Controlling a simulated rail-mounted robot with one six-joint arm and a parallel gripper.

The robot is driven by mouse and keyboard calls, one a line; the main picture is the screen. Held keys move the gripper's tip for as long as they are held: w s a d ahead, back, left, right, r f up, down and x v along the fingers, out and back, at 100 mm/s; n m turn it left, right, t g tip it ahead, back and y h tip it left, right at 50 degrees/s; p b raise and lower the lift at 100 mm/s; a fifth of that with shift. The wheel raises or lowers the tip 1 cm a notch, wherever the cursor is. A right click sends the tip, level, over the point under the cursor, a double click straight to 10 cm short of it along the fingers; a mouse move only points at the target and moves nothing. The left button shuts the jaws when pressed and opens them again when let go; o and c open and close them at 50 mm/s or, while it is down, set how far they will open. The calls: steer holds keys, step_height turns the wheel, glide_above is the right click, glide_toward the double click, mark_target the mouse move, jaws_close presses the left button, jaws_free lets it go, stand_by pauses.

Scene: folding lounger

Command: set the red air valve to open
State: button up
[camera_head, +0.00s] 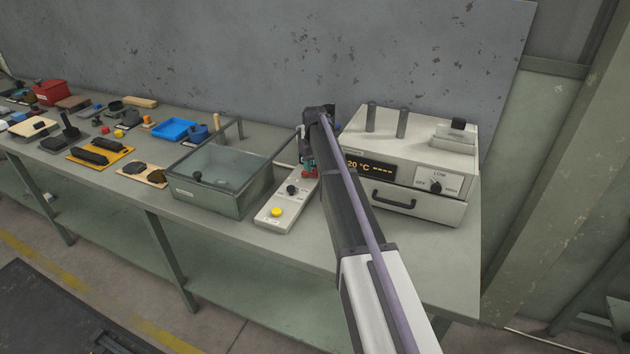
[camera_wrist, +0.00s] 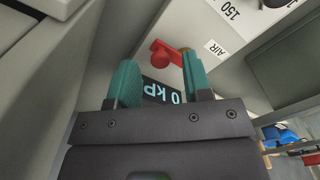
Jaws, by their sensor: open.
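The red air valve (camera_wrist: 164,54) shows in the wrist view on a light grey panel, beside a label reading AIR (camera_wrist: 215,48). Part of its handle lies in the gap between my fingers, and a small brass part shows near the right finger. My gripper (camera_wrist: 158,62) has two teal fingers, open and apart, with nothing clamped between them. I cannot tell whether they touch the valve. A dark display (camera_wrist: 160,90) reading "0 kP" is partly hidden by my gripper. In the head view my gripper (camera_head: 305,160) is over the far end of the control panel (camera_head: 268,216).
The panel carries a black knob (camera_head: 292,189) and a yellow button (camera_head: 276,212). A glass-topped box (camera_head: 222,200) stands close on the left. An oven-like unit (camera_head: 420,207) stands close on the right. Trays and small parts fill the bench's left side.

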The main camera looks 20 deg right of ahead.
steer(key=shift+f, duration=0.6)
steer(key=shift+r, duration=0.15)
steer(key=shift+c, duration=0.2)
jaws_close()
